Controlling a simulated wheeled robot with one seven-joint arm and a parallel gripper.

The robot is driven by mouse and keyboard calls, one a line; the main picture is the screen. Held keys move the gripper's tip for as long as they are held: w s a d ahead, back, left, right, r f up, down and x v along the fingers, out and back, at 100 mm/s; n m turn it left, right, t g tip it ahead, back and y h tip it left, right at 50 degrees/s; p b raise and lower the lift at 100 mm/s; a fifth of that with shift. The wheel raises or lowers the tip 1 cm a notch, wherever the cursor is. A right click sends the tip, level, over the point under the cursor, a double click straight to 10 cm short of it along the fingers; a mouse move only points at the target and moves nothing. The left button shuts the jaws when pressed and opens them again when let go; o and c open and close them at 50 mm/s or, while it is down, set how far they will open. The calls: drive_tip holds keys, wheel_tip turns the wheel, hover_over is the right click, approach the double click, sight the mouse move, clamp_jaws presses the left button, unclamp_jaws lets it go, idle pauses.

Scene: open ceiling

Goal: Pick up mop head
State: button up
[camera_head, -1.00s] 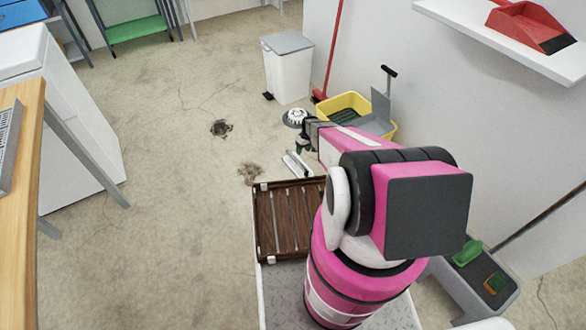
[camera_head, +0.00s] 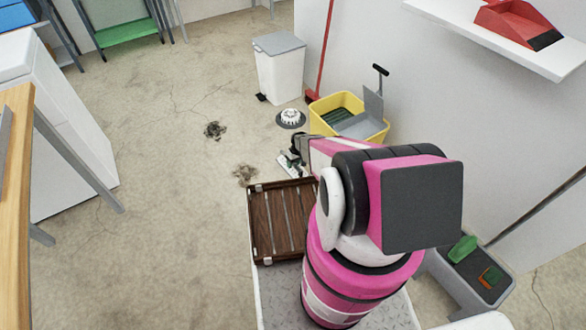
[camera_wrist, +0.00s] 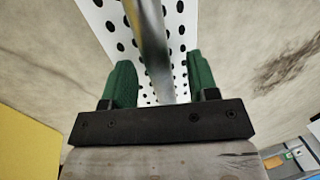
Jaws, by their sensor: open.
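The mop head looks like a flat white strip with black dots (camera_wrist: 101,18) and a metal bar along it. In the head view it (camera_head: 287,166) lies on the floor just beyond the wooden slatted tray, partly hidden by my gripper. My gripper (camera_head: 292,158) is low over it. In the wrist view my gripper's green fingers (camera_wrist: 158,72) are apart, one on each side of the metal bar. I cannot tell whether they touch it.
A white round thing on a dark disc (camera_head: 290,117) sits beyond my gripper. A yellow bucket (camera_head: 374,137) stands at right by the wall, with a white bin (camera_head: 279,75) behind. A wooden slatted tray (camera_head: 264,220) is nearer me.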

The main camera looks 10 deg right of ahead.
clamp_jaws()
drive_tip(key=shift+r, duration=0.1)
drive_tip(key=shift+r, duration=0.45)
drive_tip(key=r, duration=0.3)
drive_tip(key=shift+s+a+r, duration=0.15)
drive_tip(key=shift+a+r, duration=0.05)
drive_tip(key=shift+r, duration=0.1)
drive_tip(key=s+a+r, duration=0.3)
drive_tip(key=a+r, duration=0.3)
drive_tip(key=a, duration=0.4)
drive_tip(key=shift+s+a+r, duration=0.15)
drive_tip(key=shift+a+r, duration=0.05)
drive_tip(key=shift+a, duration=0.2)
